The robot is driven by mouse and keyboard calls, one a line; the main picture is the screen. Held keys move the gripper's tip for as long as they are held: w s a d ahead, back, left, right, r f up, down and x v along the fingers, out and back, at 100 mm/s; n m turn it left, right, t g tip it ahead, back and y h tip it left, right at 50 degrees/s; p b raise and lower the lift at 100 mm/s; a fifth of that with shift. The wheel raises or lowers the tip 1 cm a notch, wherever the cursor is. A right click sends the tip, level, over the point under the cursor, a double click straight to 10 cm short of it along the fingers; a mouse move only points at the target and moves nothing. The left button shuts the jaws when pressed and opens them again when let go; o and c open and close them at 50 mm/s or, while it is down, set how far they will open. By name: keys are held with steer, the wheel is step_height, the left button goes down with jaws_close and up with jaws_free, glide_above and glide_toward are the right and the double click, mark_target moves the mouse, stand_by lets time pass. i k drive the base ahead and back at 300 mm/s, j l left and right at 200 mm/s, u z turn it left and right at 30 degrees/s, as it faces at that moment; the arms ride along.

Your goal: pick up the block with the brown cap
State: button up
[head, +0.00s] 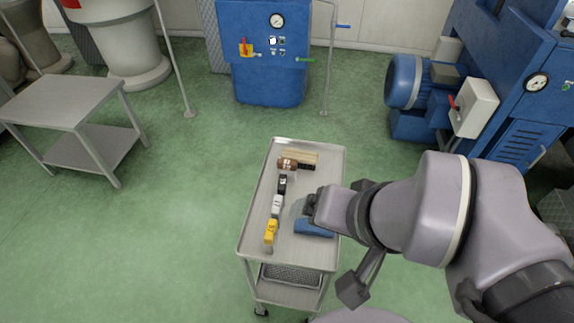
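The block with the brown cap (287,164) is at the far end of the small metal trolley (255,212), just in front of a wooden brush.
The wooden brush (300,157) with dark bristles lies at the trolley's far end. A folded blue cloth (313,228) lies on its near right. A metal side table (62,102) stands at the left, and blue machines (262,50) at the back and right. Green floor is clear left of the trolley.

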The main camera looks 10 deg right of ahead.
mark_target(285, 164)
steer(key=i+l+u, duration=0.2)
steer(key=l+u, duration=0.25)
steer(key=i+l+u, duration=0.15)
steer(key=l+u, duration=1.3)
steer(key=i+l+u, duration=0.2)
steer(key=l+u, duration=0.25)
steer(key=k+j, duration=0.05)
